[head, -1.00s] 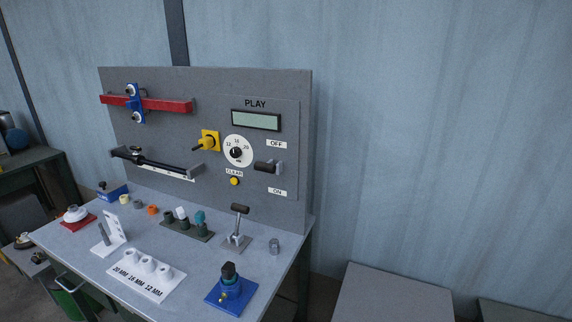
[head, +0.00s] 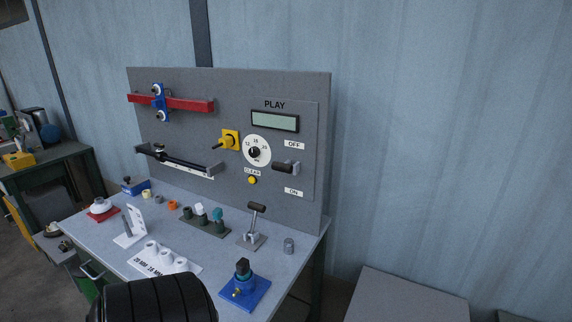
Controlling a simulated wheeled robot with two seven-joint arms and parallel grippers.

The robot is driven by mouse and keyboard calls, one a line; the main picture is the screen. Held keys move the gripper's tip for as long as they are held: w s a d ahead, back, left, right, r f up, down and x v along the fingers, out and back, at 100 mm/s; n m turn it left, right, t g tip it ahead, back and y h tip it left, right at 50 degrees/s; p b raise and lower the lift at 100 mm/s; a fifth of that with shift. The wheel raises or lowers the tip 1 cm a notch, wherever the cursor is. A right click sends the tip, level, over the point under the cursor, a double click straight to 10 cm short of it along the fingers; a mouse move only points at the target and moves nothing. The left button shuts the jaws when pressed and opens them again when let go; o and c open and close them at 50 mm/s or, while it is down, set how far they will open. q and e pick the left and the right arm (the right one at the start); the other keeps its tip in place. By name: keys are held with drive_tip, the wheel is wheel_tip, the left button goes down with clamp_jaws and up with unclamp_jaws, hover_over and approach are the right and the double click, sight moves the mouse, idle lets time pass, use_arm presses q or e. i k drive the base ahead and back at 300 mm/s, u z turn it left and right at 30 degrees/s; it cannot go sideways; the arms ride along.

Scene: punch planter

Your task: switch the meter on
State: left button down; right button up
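The meter is set in a grey upright panel, with a blank pale green display (head: 275,122) under the word PLAY. Below it is a white round dial (head: 257,150) with a black knob. The meter's switch lever (head: 285,167), with a dark handle, sticks out between the OFF label (head: 294,145) above and the ON label (head: 293,192) below. The lever looks about level, and I cannot tell which setting it is at. A yellow button (head: 252,180) sits under the CLEAR label. Neither gripper shows.
The table (head: 215,262) before the panel holds a lever on a stand (head: 255,225), a blue-based fixture (head: 243,285), a small grey cylinder (head: 289,245) and a white holder (head: 165,258). A black rounded part, probably mine, covers the front edge. A grey box (head: 410,295) stands right.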

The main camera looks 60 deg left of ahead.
sight(279, 166)
drive_tip(key=k, duration=0.75)
drive_tip(key=u, duration=0.85)
drive_tip(key=i, duration=0.45)
drive_tip(key=z, duration=0.05)
